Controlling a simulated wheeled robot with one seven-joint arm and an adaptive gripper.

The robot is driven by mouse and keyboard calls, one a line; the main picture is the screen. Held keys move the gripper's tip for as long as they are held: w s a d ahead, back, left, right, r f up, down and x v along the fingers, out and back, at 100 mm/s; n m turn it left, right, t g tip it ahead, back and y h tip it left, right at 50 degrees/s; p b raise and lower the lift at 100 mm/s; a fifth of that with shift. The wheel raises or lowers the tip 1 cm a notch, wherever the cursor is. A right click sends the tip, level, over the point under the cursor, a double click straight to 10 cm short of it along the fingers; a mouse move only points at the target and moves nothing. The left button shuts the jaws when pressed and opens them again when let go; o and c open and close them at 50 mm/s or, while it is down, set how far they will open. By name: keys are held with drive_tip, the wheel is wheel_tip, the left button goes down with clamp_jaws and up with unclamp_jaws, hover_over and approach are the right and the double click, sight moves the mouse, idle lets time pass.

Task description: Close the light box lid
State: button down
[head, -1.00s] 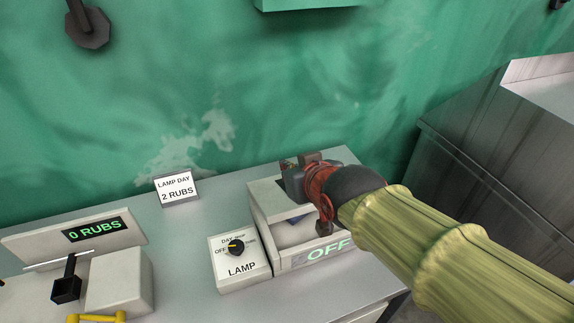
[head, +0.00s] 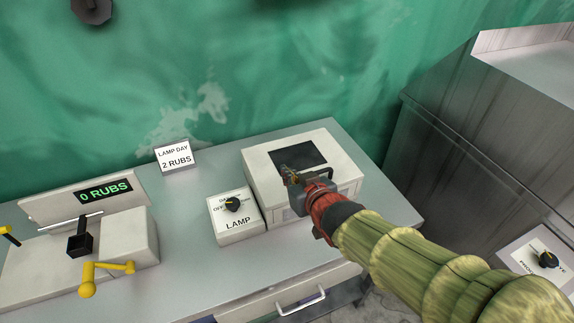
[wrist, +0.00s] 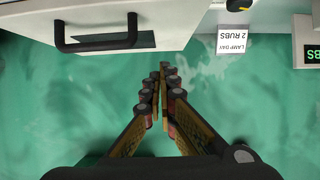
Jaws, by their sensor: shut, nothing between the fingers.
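The light box (head: 258,172) is a white box on the grey counter, right of the lamp switch. Its white lid (head: 324,146) with a dark window lies over the top in the head view. Whether it sits fully flush I cannot tell, as my gripper covers part of the front. My gripper (head: 287,176) is shut and empty, above the lid's front left part; contact is unclear. In the wrist view, my shut fingers (wrist: 162,88) point toward the green wall. A white panel with a black handle (wrist: 95,45) and a dark opening shows at upper left there.
The lamp switch box (head: 235,216) stands just left of the light box. A metal cabinet (head: 450,140) stands to the right. Counter between sign and coin device is clear.

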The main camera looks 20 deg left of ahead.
wheel_tip(320, 180, down, 9)
drive_tip(key=s+d+b, duration=0.1)
drive_tip(key=s+b, duration=0.1)
drive_tip(key=b, duration=0.4)
drive_tip(key=shift+d+f, duration=0.15)
drive_tip(key=shift+d, duration=0.15)
drive_tip(key=shift+f, duration=0.1)
